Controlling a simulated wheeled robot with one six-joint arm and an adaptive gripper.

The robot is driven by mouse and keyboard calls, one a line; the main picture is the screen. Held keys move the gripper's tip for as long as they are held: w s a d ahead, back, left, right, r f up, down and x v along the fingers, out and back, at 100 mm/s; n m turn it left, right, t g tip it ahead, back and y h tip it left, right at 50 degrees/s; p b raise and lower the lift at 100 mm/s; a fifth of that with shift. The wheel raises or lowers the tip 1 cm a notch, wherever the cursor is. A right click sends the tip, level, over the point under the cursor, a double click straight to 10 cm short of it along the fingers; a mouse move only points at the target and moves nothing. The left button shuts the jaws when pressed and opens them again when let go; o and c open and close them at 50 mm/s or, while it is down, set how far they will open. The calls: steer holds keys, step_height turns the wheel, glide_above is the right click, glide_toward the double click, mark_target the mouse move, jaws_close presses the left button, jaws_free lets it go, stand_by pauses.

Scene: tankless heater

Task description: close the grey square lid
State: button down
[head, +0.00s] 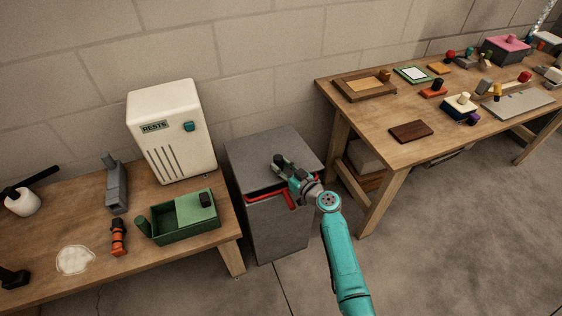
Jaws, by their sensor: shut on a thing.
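The grey square lid (251,150) is on top of a grey floor-standing box (278,230) between the two tables. The lid looks close to flat, with a dark gap under its front edge; how far it is raised is hard to tell. A red bar (262,195) runs along the front just under the lid. My gripper (279,162) is over the front middle of the lid, shut on part of it. The gripped part is hidden by the fingers.
A left table holds a white cabinet (175,132), a green open box (187,222) and several tools. A right table holds a wooden frame (352,87), a dark brown block (410,132) and several small objects. Concrete floor is clear in front.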

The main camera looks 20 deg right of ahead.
steer(key=shift+f, duration=0.35)
steer(key=shift+s, duration=0.1)
steer(key=c, duration=0.8)
jaws_free()
steer(key=v, duration=1.2)
steer(key=shift+f, duration=0.2)
